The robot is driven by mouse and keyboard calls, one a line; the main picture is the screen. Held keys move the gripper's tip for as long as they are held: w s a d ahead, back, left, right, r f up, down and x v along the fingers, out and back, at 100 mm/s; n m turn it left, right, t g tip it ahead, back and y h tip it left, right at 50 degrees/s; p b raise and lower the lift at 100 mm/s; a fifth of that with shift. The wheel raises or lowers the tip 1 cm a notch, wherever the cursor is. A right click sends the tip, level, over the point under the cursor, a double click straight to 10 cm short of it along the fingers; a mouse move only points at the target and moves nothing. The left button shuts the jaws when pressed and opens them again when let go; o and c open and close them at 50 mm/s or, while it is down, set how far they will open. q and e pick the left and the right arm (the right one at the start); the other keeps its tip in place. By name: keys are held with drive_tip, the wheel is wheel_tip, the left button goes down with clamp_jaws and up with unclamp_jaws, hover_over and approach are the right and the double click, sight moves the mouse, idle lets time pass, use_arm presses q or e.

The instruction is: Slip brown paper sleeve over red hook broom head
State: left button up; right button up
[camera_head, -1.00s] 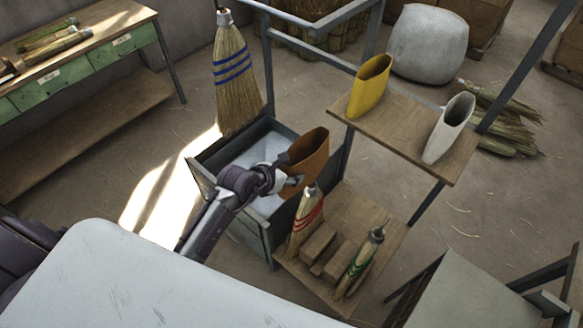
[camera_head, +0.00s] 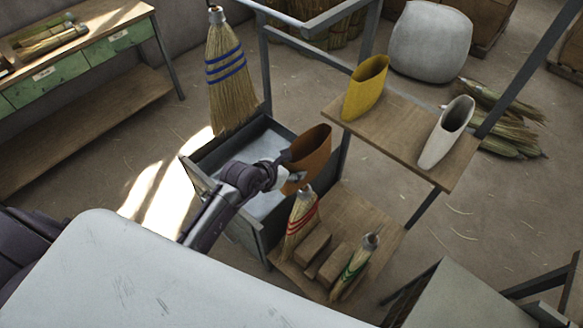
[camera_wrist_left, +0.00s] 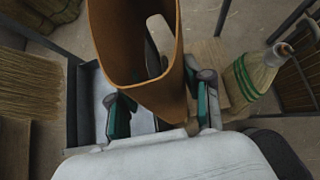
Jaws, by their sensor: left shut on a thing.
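My left gripper (camera_head: 292,178) is shut on the brown paper sleeve (camera_head: 310,152) and holds it upright, above the grey bin and beside the lower shelf. The broom hanging at the hook (camera_head: 228,75) has blue bands, not red. My right gripper is not in view.
A green-banded broom head (camera_head: 355,266) and wooden blocks (camera_head: 318,258) share the lower shelf. Yellow (camera_head: 366,88) and white (camera_head: 446,134) sleeves stand on the upper shelf (camera_head: 402,130).

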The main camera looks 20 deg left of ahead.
use_arm(q)
wheel_tip(320, 180, down, 7)
drive_tip(key=b, duration=0.5)
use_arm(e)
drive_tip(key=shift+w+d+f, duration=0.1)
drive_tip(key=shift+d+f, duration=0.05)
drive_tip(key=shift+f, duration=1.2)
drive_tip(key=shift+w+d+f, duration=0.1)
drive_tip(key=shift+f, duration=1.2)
use_arm(q)
drive_tip(key=shift+s+f, duration=0.1)
drive_tip(key=shift+f, duration=0.05)
drive_tip(key=b, duration=0.4)
hover_over(294, 215)
drive_tip(key=s, duration=0.1)
drive_tip(key=shift+s+a+f, duration=0.1)
drive_tip(key=shift+a+f, duration=0.05)
drive_tip(key=shift+f, duration=1.2)
drive_tip(key=shift+a+f, duration=0.1)
drive_tip(key=shift+f, duration=1.25)
drive_tip(key=shift+f+b, duration=1.5)
drive_tip(key=shift+f, duration=0.25)
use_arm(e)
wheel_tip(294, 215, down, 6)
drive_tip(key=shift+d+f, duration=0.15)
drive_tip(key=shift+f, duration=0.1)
use_arm(q)
drive_tip(key=shift+f, duration=0.15)
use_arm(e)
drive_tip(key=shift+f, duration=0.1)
